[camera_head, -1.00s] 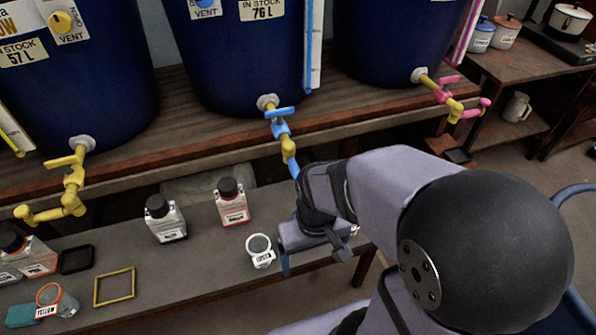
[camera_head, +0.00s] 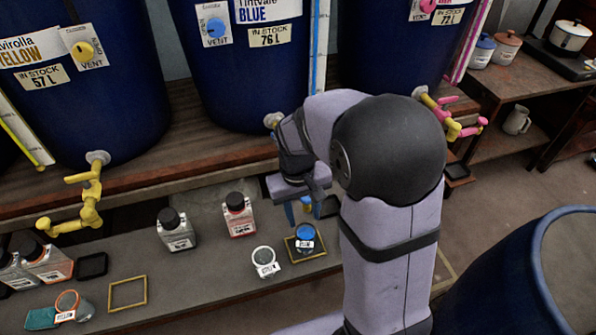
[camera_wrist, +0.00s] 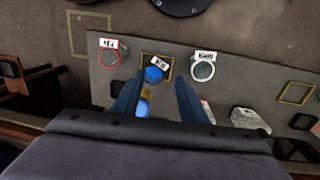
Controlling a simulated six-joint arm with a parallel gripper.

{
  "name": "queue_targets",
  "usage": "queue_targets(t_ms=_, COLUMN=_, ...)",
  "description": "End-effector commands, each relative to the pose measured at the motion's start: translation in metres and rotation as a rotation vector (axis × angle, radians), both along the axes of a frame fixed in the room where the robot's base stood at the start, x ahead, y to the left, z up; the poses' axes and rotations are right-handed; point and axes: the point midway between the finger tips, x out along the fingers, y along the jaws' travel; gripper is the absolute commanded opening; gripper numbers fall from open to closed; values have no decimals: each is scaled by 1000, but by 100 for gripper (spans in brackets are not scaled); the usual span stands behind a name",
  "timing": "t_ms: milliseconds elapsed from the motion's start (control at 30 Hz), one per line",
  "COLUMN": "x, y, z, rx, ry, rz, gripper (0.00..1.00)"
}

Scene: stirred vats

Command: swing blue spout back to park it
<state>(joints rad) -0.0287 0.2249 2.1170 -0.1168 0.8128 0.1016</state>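The blue vat (camera_head: 250,95) stands in the middle of the shelf; my arm hides most of its tap in the head view. My gripper (camera_head: 298,208) points down in front of that tap, above the bench. In the wrist view, my gripper (camera_wrist: 157,90) has its two dark blue fingers apart. Part of the spout, a yellow piece (camera_wrist: 146,96) with blue below it, shows between them, closer to the left finger. I cannot tell whether it touches. A jar with blue contents (camera_head: 305,238) stands in a yellow frame under the gripper; it shows in the wrist view (camera_wrist: 154,74).
An empty jar (camera_head: 265,262) stands left of the framed jar. Bottles (camera_head: 175,230) and (camera_head: 239,215) stand farther left. Yellow tap (camera_head: 88,200) and pink tap (camera_head: 455,115) flank the blue one. A large blue drum (camera_head: 520,275) stands at right.

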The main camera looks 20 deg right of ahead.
Motion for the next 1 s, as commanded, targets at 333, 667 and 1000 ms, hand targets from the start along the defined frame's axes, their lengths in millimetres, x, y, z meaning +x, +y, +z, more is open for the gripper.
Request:
queue_targets(t_ms=333, x=102, y=-7, z=42, rx=-91, ry=-14, rz=4, gripper=39)
queue_targets(t_ms=667, x=120, y=-10, z=39, rx=-113, ry=-10, rz=-4, gripper=39)
queue_targets(t_ms=1000, x=118, y=-15, z=13, rx=-112, ry=-6, rz=-8, gripper=39)
